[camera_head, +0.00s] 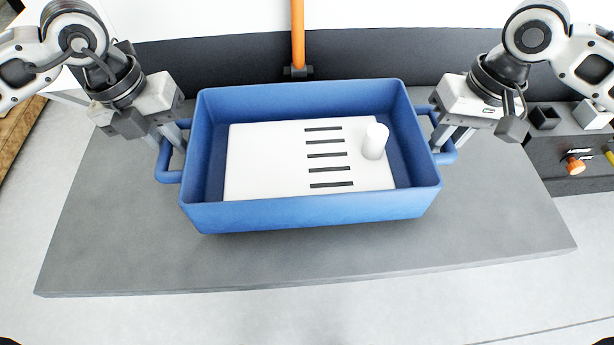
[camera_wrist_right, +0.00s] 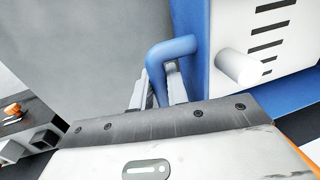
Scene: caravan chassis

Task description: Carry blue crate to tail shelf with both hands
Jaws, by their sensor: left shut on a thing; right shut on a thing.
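The blue crate (camera_head: 310,213) is in the middle of the head view, over a grey shelf board (camera_head: 330,262). I cannot tell for certain whether it rests on the board or hangs just above it. In it lies a white slab (camera_head: 265,160) with several dark slots, and a white cylinder (camera_head: 375,141) stands at its right. My left gripper (camera_head: 172,140) is shut on the crate's left handle (camera_head: 168,172). My right gripper (camera_head: 445,133) is shut on the right handle (camera_head: 446,155). The right wrist view also shows that handle (camera_wrist_right: 170,52) between the fingers.
An orange post (camera_head: 298,35) stands behind the crate, against a dark panel (camera_head: 225,62). At the right is a dark surface with small boxes (camera_head: 545,117) and an orange-knobbed part (camera_head: 574,165). The board is bare in front of the crate and at both sides.

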